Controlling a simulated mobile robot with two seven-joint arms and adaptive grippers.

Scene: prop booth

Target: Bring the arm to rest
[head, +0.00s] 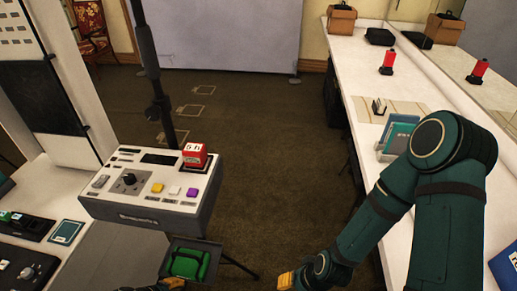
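My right arm (440,150) comes in from the right, its elbow raised over the white counter and its forearm reaching down to the bottom middle. An orange part at its end, seemingly my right gripper (286,281), shows at the bottom edge; its fingers cannot be made out. A small dark green and orange piece, seemingly of my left gripper (172,283), shows at the bottom edge just below a dark tray (208,247). The rest of the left arm is out of view. Whether either gripper is open or shut cannot be seen.
A control box (135,210) with a red block (195,155) on top stands left of centre. A green item (187,263) lies in the tray.

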